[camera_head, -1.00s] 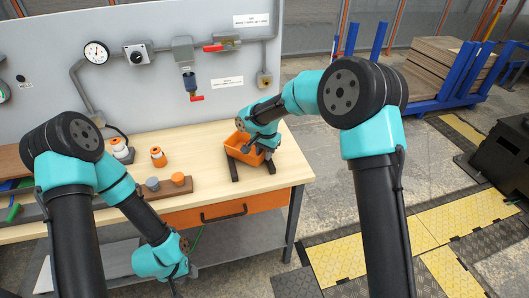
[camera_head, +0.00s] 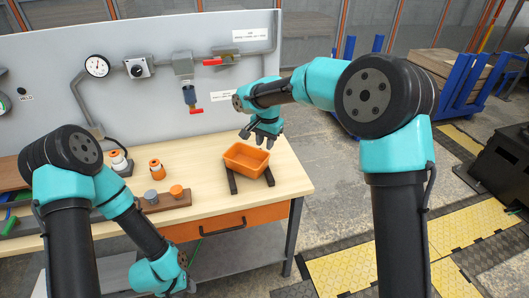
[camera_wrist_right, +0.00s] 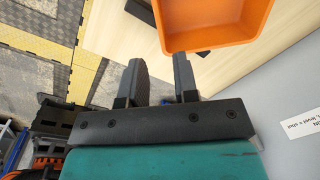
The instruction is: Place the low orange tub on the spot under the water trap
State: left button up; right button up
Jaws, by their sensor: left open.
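The low orange tub (camera_head: 246,160) sits upright and empty on two dark rails on the bench's right part. Part of it also shows at the top of the right wrist view (camera_wrist_right: 212,42). My right gripper (camera_head: 258,139) is open and empty behind the tub, apart from it; its two spread fingers show in the wrist view (camera_wrist_right: 157,75). A blue-bowled unit with a red lever (camera_head: 190,97), which looks like the water trap, hangs on the grey panel, left of the tub. No marked spot is visible below it. My left gripper (camera_head: 188,288) is low in front of the bench, partly cut off.
The wooden bench top (camera_head: 215,200) is clear around the tub. A block with grey and orange caps (camera_head: 166,199), an orange-capped bottle (camera_head: 157,169) and a white-and-orange item (camera_head: 119,162) stand to the left. The panel (camera_head: 150,110) rises behind.

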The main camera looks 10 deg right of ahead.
jog(key=shift+r, duration=0.7)
jog(key=shift+o, duration=0.5)
